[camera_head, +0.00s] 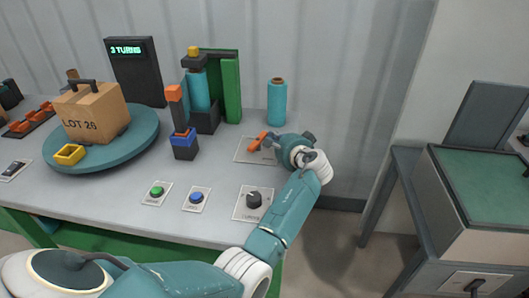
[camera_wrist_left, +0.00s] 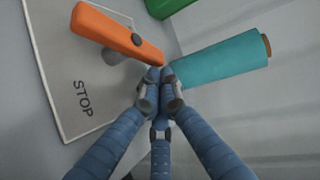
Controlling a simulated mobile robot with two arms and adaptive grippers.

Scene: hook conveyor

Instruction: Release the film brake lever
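An orange lever (camera_head: 258,140) sits on a pale plate (camera_head: 243,156) at the table's back right. In the left wrist view the lever (camera_wrist_left: 115,32) has a dark pivot, and its plate (camera_wrist_left: 62,80) reads STOP. My left gripper (camera_wrist_left: 163,78) has its fingers drawn together, with the tips at or very near the lever's end; I cannot tell whether they touch. In the head view my left gripper (camera_head: 284,143) is just right of the lever. Another upright orange-topped post (camera_head: 174,94) stands by the film unit (camera_head: 200,92). My right gripper is not in view.
A teal roll (camera_head: 277,103) stands behind the gripper and shows close by in the left wrist view (camera_wrist_left: 225,58). A turntable (camera_head: 113,153) carries a carton (camera_head: 90,110). Green (camera_head: 156,192) and blue (camera_head: 196,197) buttons and a dark knob (camera_head: 253,199) line the front.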

